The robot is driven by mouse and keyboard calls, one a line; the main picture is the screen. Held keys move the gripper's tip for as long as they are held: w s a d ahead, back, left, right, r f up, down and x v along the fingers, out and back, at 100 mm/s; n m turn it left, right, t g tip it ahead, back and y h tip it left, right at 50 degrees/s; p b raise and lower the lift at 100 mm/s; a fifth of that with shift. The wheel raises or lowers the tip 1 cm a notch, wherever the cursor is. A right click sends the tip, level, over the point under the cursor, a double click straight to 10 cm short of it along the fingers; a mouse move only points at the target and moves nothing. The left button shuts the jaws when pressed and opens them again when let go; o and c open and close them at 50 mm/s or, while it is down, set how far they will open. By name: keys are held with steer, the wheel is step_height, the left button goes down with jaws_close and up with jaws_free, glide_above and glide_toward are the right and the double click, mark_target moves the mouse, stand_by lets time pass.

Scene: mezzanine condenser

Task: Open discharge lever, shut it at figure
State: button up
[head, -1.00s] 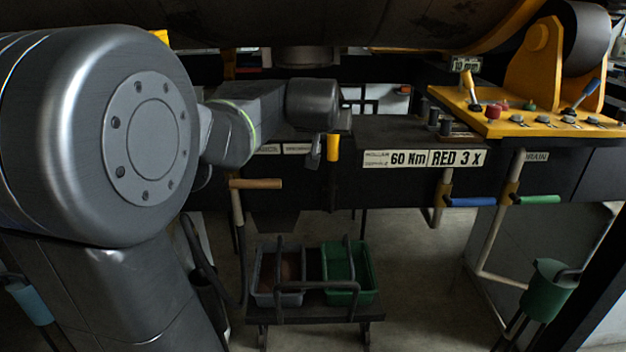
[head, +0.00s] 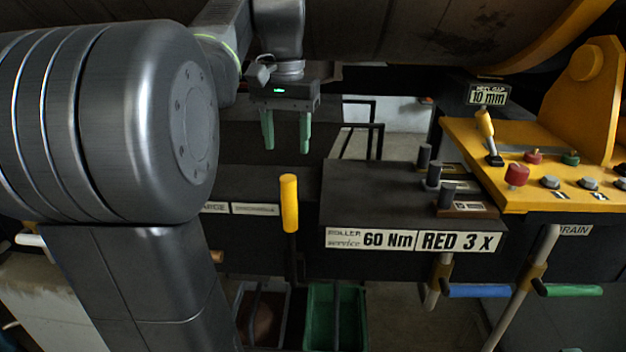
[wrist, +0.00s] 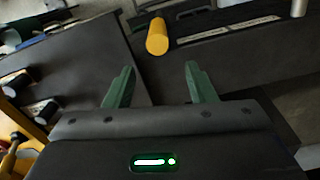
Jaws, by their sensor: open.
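A lever with a yellow grip (head: 289,203) stands upright on a dark stem in front of the black cabinet, beside small white labels (head: 254,209). The left label is partly covered by my arm and seems to end in "ARGE". The grip also shows in the wrist view (wrist: 157,37), just beyond the fingertips. My gripper (head: 286,150) hangs above and behind the grip in the head view, its green fingers apart and empty. In the wrist view my gripper (wrist: 160,66) has the grip roughly in line with its gap, not between the fingers. I see no readable weight display.
A black box with "60 Nm" and "RED 3 x" plates (head: 415,241) is right of the lever. A yellow control panel (head: 520,190) with knobs stands further right, with blue (head: 478,291) and green (head: 570,290) handles below. A green bin (head: 322,315) is below.

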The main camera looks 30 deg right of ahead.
mark_target(289, 201)
steer(key=shift+s+a+f, duration=0.15)
steer(key=shift+s, duration=0.05)
step_height(289, 201, down, 13)
steer(key=shift+s, duration=0.1)
stand_by(0.4)
jaws_close()
steer(key=shift+s, duration=0.1)
